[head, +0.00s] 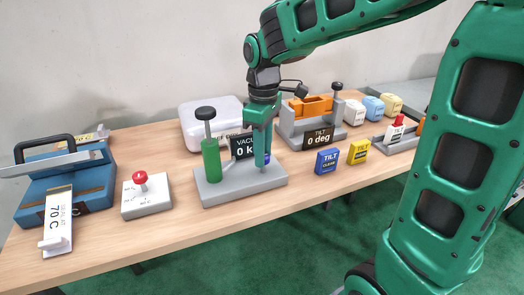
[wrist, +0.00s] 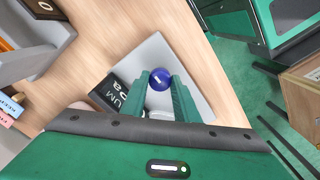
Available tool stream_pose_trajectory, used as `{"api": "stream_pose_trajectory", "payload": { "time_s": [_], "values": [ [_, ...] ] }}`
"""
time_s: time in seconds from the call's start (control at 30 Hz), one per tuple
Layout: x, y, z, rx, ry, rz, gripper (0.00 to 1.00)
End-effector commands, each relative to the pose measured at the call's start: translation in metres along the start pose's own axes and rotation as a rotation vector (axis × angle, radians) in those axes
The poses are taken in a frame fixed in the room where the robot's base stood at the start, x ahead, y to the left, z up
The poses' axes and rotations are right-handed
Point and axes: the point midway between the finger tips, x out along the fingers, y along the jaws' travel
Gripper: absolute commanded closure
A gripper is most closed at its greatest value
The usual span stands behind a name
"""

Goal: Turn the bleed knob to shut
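The round blue knob (wrist: 160,79) with a short white mark sits on the grey base (wrist: 188,62) of the vacuum unit. In the head view the knob (head: 268,156) is partly hidden behind my fingers. My gripper (head: 262,160) points down over the right part of the base. In the wrist view its two green fingers (wrist: 162,82) stand on either side of the knob, with their tips close to its sides. I cannot tell whether they touch it. A black vacuum display (head: 243,146) stands behind, partly covered by my gripper.
The unit's green pump cylinder (head: 211,160) with a black-topped plunger stands left of my gripper. Blue (head: 327,161) and yellow (head: 358,152) tilt blocks stand right. A red-knob box (head: 146,197) and a blue sealer (head: 66,190) are at left. Bare table lies in front.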

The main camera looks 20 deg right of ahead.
Motion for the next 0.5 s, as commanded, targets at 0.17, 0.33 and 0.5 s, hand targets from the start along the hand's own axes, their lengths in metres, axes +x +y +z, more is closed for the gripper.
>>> {"api": "stream_pose_trajectory", "payload": {
  "time_s": [0.17, 0.33, 0.5],
  "values": [
    [-0.0005, 0.0011, 0.0000, 0.003, 0.001, 0.002, 0.95],
    [-0.0006, 0.0014, -0.0001, 0.022, 0.002, 0.002, 0.95],
    [-0.0008, 0.0016, -0.0001, 0.087, 0.002, 0.003, 0.95]
  ]
}}
